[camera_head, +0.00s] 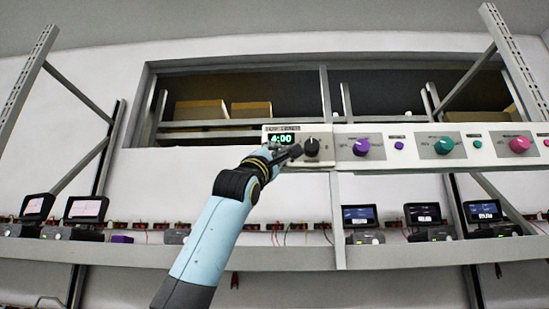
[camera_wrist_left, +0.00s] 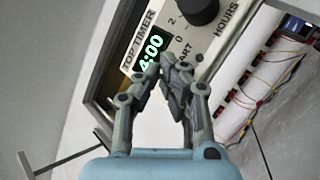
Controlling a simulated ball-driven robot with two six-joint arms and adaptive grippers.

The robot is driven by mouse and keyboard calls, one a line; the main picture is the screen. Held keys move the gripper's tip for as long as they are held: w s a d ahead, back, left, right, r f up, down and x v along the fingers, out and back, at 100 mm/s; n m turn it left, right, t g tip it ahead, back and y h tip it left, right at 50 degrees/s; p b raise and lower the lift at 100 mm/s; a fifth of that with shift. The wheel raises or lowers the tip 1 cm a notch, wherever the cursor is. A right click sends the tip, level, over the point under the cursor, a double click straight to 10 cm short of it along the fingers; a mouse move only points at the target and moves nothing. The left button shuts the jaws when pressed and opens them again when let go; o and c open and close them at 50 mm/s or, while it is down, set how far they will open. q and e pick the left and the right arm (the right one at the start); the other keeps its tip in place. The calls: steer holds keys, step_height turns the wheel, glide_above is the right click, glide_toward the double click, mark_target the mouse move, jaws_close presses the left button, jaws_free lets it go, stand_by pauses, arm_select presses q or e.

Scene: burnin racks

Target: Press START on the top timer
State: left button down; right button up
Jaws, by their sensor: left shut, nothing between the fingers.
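The top timer (camera_head: 317,157) is a pale panel on the upper rack rail, with a green display (camera_head: 282,139) reading 4:00 and a black HOURS knob (camera_head: 312,147). In the left wrist view the panel is tilted, with the TOP TIMER label, the display (camera_wrist_left: 152,50) and the knob (camera_wrist_left: 199,10). My left gripper (camera_head: 295,152) is shut and empty, its fingertips (camera_wrist_left: 168,62) in front of the panel, between display and knob. The fingers partly cover the START lettering (camera_wrist_left: 184,52); the button itself is hidden. I cannot tell whether the tips touch the panel.
Right of the timer, the same rail carries purple (camera_head: 361,147), teal (camera_head: 444,145) and pink (camera_head: 519,144) knobs with small buttons. Below, a shelf (camera_head: 290,257) holds several small screens and wired devices. Boxes (camera_head: 201,109) stand in the recess behind.

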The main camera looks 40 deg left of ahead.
arm_select(q)
steer(key=shift+w+a, duration=0.1)
steer(key=shift+w, duration=0.1)
stand_by(0.6)
steer(key=shift+w+a+b, duration=0.1)
steer(key=shift+w+b, duration=0.1)
steer(key=shift+b, duration=0.1)
steer(key=shift+w+a, duration=0.2)
steer(key=shift+w, duration=0.1)
stand_by(0.7)
stand_by(0.3)
steer(key=shift+s+d+b, duration=0.45)
steer(key=shift+s+b, duration=0.25)
steer(key=shift+b, duration=0.05)
